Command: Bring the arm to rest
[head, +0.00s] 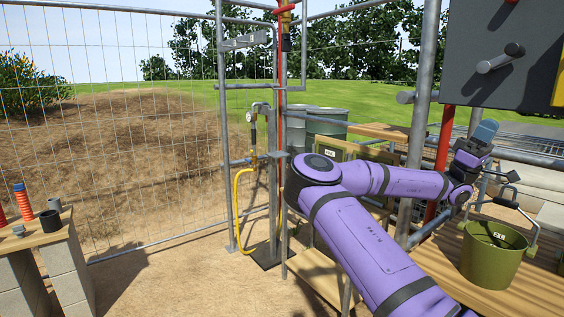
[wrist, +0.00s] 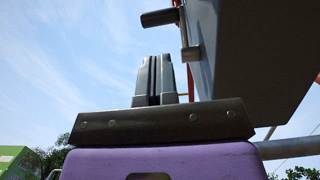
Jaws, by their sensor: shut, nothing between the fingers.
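My purple arm is bent, reaching across the right half of the head view and turning up at the wrist. My gripper (head: 487,129) is at the right, pointing upward below the grey panel (head: 508,45). In the wrist view my gripper (wrist: 154,62) has its two grey fingers side by side, shut and empty, against the sky. The panel (wrist: 265,50) also shows there, close on the right, with a dark handle (wrist: 160,18) beyond the fingertips. I cannot tell the exact gap between fingers and panel.
A green bucket (head: 492,255) stands on a wooden bench (head: 450,262) under the wrist. A metal post (head: 421,110) and a red pipe (head: 441,150) rise close beside the arm. A yellow hose (head: 237,205) hangs by the fence. Open dirt ground lies at left centre.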

